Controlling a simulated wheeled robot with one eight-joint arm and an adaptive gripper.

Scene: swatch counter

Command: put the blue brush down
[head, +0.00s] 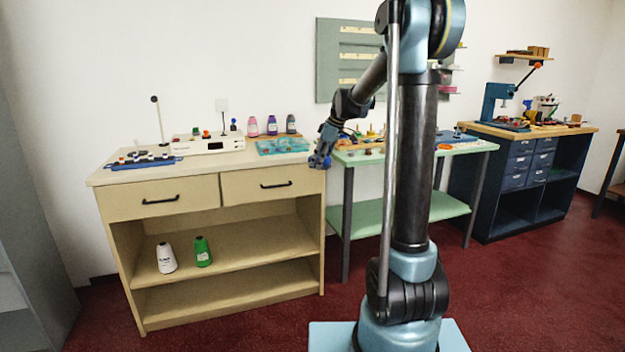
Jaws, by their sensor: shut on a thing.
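My gripper (322,158) is at the right front corner of the beige counter (105,177), pointing down. It is small in the head view, and its fingers are hard to make out. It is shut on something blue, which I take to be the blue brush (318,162). The brush's shape is mostly hidden by the fingers. I cannot tell whether it touches the counter's edge or is held clear of it.
On the counter are a blue tray (143,163), a white device (212,143), several bottles (272,125) and a teal organiser (283,147). A green table (353,159) stands to the right. The counter's middle front is clear.

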